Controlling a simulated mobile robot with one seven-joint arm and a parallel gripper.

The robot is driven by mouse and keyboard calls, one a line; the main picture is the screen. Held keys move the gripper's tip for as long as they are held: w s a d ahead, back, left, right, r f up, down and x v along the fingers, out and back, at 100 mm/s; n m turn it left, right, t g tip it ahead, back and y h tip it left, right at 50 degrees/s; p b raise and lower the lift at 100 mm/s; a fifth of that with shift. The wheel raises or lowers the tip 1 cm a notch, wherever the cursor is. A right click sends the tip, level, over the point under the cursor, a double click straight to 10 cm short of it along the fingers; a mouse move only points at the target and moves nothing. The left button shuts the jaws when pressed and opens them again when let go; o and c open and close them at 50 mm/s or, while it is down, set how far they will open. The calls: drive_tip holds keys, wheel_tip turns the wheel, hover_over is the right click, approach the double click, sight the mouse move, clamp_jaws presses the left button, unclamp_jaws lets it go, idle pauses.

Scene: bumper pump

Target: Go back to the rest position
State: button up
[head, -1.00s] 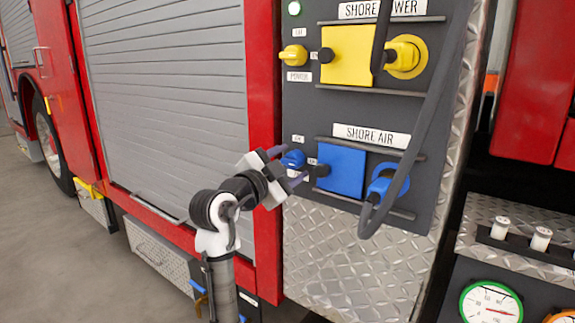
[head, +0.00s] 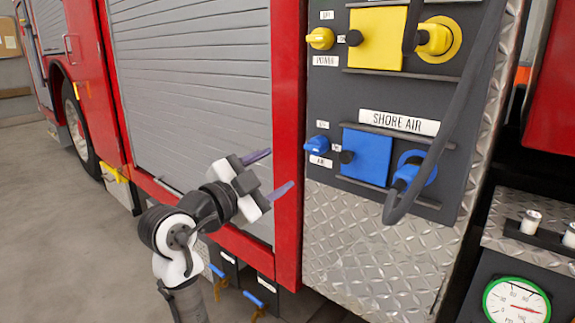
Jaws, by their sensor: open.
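My gripper (head: 271,172) is open and empty. Its two purple fingers point right, toward the red post beside the dark panel. It is apart from the panel, left of the blue knob (head: 317,145) in the picture. The blue knob sits at the left of the SHORE AIR row, above a small label. Right of it are a blue square cover (head: 366,157) and a blue plug (head: 409,176) with a grey hose. My arm comes up from the bottom of the view.
Above is the POWER row with a yellow knob (head: 320,38), yellow cover (head: 377,38) and yellow plug (head: 437,38). A grey roller shutter (head: 190,80) is behind my arm. A gauge (head: 516,301) is at lower right. Open floor (head: 60,220) lies at left.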

drive_tip(key=shift+s+a, duration=0.3)
drive_tip(key=shift+s, duration=0.15)
